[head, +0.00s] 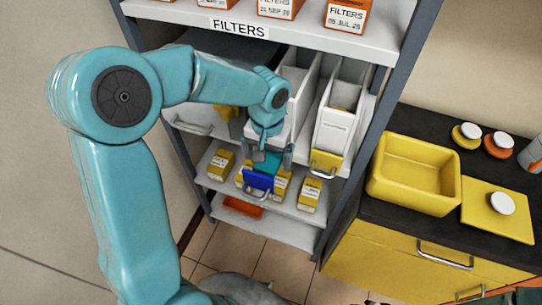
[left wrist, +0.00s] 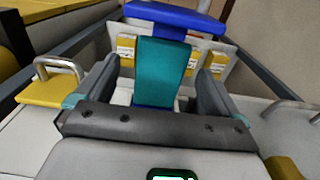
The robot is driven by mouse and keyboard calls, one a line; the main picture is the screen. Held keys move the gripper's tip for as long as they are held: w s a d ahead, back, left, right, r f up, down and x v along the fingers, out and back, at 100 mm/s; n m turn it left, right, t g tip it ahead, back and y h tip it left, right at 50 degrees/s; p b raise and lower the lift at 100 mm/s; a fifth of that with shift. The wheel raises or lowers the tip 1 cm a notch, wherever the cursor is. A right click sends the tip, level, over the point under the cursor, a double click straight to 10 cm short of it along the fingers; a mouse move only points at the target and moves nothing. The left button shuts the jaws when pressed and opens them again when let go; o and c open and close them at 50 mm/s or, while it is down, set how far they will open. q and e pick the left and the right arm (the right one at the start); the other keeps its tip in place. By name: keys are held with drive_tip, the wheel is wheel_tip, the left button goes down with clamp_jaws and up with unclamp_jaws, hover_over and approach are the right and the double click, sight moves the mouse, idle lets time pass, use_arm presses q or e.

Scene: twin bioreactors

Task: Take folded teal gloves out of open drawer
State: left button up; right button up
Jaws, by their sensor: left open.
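The folded teal gloves (head: 266,163) show as a small teal block just behind a blue drawer front (head: 258,182) with a metal handle. In the left wrist view the gloves (left wrist: 163,72) are a flat teal piece over a blue surface, with the blue front (left wrist: 175,15) beyond. My left gripper (head: 269,157) is over the open drawer. Its jaws are open, one finger on each side of the gloves, with gaps visible in the left wrist view. The drawer's inside is mostly hidden by my gripper. My right gripper is not in view.
White bins with yellow fronts (head: 326,162) stand beside the blue one. Yellow boxes (head: 309,195) sit on the shelf below. The upper FILTERS shelf (head: 200,20) overhangs. A yellow tub (head: 415,175) is on the dark counter at right.

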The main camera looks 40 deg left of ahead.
use_arm(q)
drive_tip(key=shift+s+f, duration=0.1)
drive_tip(key=shift+f, duration=0.55)
drive_tip(key=c, duration=1.1)
